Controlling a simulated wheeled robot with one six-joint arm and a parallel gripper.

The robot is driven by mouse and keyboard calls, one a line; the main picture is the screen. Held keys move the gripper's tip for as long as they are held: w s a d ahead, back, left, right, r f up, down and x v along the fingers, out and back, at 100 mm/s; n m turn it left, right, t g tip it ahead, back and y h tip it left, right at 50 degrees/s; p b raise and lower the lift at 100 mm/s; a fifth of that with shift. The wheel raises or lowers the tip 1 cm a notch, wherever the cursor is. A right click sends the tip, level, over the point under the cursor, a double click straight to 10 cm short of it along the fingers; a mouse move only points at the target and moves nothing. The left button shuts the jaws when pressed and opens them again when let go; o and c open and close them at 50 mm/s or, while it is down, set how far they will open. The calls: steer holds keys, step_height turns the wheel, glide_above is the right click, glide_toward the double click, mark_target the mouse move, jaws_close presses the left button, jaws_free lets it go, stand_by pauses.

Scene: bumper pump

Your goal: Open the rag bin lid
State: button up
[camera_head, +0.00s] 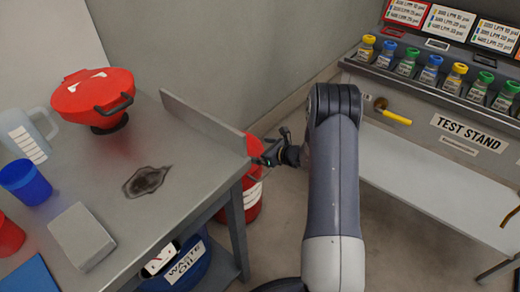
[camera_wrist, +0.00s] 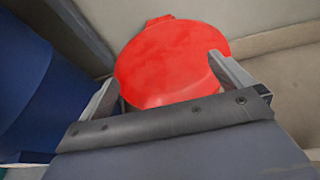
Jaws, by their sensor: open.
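The rag bin (camera_head: 252,198) is a red bin with a white label on the floor, at the right end of the metal table and partly hidden by it. Its round red lid (camera_wrist: 165,62) fills the upper middle of the wrist view, with a small tab at its far edge. The lid appears to lie closed. My gripper (camera_head: 272,150) is beside the top of the bin in the head view. In the wrist view my gripper (camera_wrist: 163,72) is open, its two fingers apart in front of the lid with nothing held. Contact with the lid cannot be told.
The table's upright metal panel (camera_head: 205,122) stands close left of my gripper. A blue waste oil container (camera_head: 188,268) is under the table. The test stand (camera_head: 440,115) with several capped bottles is at right. Some floor between table and stand is clear.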

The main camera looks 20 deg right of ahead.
steer(key=p+v, duration=0.1)
steer(key=v, duration=0.9)
steer(key=shift+s+d, duration=0.15)
steer(key=shift+s, duration=0.1)
steer(key=shift+r, duration=0.15)
steer(key=b+x, duration=0.1)
steer(key=x, duration=1)
steer(key=shift+t+y, duration=0.5)
steer(key=shift+t, duration=0.2)
steer(key=f+b, duration=0.1)
steer(key=s+f+b, duration=0.1)
steer(key=f+b, duration=0.1)
steer(key=d+f+b, duration=0.1)
steer(key=f+b, duration=0.1)
steer(key=shift+s, duration=0.15)
steer(key=shift+r, duration=0.1)
